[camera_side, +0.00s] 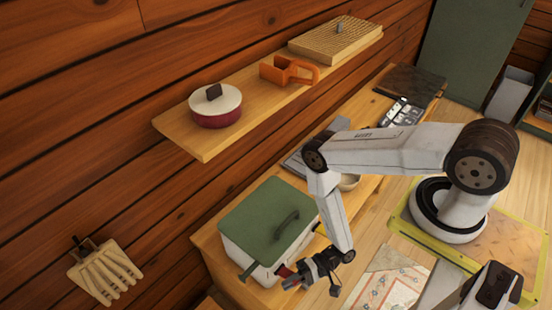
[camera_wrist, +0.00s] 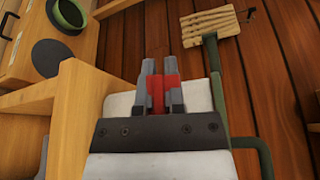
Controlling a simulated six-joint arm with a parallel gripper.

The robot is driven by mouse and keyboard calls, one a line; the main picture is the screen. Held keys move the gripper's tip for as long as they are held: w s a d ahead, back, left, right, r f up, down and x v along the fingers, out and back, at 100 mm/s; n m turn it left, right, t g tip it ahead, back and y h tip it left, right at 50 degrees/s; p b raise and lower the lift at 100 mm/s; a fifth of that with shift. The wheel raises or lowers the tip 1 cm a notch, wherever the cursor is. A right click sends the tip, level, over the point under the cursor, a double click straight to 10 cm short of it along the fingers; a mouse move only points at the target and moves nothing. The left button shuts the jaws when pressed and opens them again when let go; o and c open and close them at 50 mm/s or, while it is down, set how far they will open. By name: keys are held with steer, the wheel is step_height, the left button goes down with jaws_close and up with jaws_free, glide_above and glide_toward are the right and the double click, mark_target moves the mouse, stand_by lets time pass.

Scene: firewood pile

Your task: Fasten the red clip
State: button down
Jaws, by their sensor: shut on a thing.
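The red clip (camera_wrist: 158,92) shows between the two grey fingers of my gripper (camera_wrist: 162,78) in the wrist view, and the fingers are shut on it. In the side view, a small bit of the red clip (camera_side: 284,271) shows at the lower front of a white box (camera_side: 240,254) with a green lid (camera_side: 262,222). My gripper (camera_side: 291,283) is there, right beside the box. The lid lies on top of the box and has a dark green handle. Whether the clip is hooked or loose cannot be told, as my fingers cover much of it.
The box stands on a wooden bench (camera_side: 209,245) against a plank wall. A shelf (camera_side: 180,126) above holds a red and white pot (camera_side: 216,108), an orange tool (camera_side: 291,71) and a ridged board (camera_side: 335,39). A slatted wooden piece (camera_side: 105,272) hangs on the wall.

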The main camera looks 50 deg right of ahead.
mark_target(287, 274)
steer(key=shift+w+r+m+g+h, duration=0.25)
steer(key=shift+r+m+g, duration=0.2)
steer(key=shift+m, duration=0.4)
steer(key=shift+w+r+m+g+h, duration=0.3)
steer(key=shift+r+m, duration=0.2)
steer(key=shift+m, duration=0.4)
steer(key=shift+w+r+m+g+h, duration=0.2)
steer(key=shift+r+m+g, duration=0.3)
steer(key=shift+m, duration=0.35)
steer(key=c, duration=0.7)
jaws_free()
steer(key=shift+d, duration=0.25)
steer(key=shift+v, duration=3.65)
steer(key=shift+r, duration=0.1)
